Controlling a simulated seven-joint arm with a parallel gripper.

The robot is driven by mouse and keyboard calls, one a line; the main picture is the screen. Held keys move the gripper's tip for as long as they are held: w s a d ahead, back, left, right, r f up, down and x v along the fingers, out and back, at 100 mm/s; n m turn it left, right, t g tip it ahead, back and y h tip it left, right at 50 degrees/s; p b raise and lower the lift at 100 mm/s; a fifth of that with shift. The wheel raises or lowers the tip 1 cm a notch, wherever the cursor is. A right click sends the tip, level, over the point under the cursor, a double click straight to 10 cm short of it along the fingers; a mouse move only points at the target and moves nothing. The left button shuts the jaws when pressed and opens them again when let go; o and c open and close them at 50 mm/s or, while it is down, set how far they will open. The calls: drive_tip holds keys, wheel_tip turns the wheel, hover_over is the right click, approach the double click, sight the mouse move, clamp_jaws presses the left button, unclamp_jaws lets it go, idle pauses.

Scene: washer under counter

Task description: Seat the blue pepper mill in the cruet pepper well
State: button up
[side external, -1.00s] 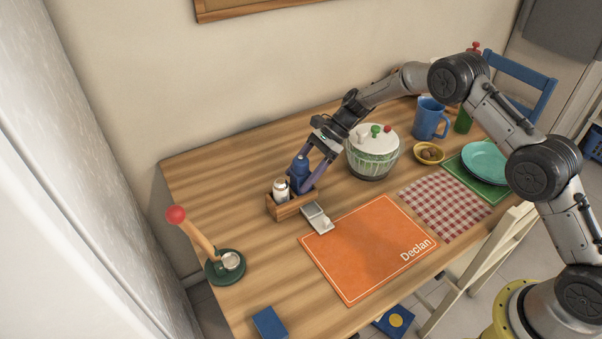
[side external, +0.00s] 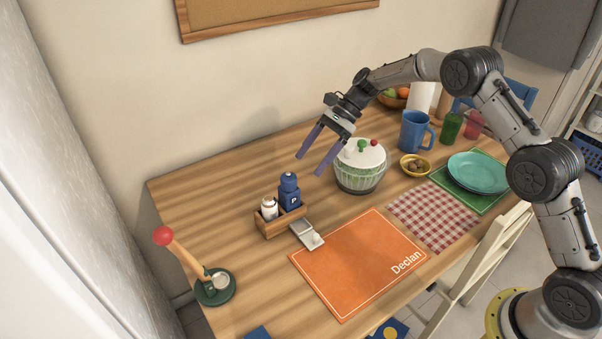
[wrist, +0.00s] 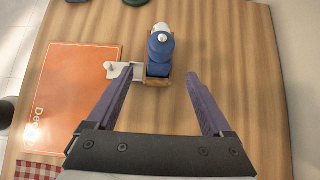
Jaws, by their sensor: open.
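The blue pepper mill (side external: 289,191) stands upright in the right-hand end of the wooden cruet (side external: 268,228), beside a white shaker with a metal top (side external: 269,208). The cruet's walls hide the mill's base. In the wrist view the blue mill (wrist: 159,56) is seen from above, inside the cruet (wrist: 158,82), with the white cap of the shaker behind it. My gripper (side external: 308,166) is open and empty, above and to the right of the mill, touching nothing. In the wrist view its purple fingers (wrist: 160,74) are spread wide.
A salad spinner (side external: 361,170) stands right of the cruet, near my gripper. The table behind the cruet is clear.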

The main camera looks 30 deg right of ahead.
drive_tip(key=shift+v, duration=0.95)
drive_tip(key=s+d+r+n+t+h, duration=0.15)
drive_tip(key=s+r+n+h, duration=0.55)
drive_tip(key=s+r, duration=1)
drive_tip(key=s+d+f+n+t+h, duration=0.1)
drive_tip(key=s+n, duration=0.4)
drive_tip(key=s, duration=0.6)
drive_tip(key=s+d+f+n+t+h, duration=0.1)
drive_tip(key=s+d+n+t, duration=0.2)
drive_tip(key=s, duration=0.9)
drive_tip(key=d+n, duration=0.1)
drive_tip(key=n, duration=0.2)
drive_tip(key=shift+r, duration=0.1)
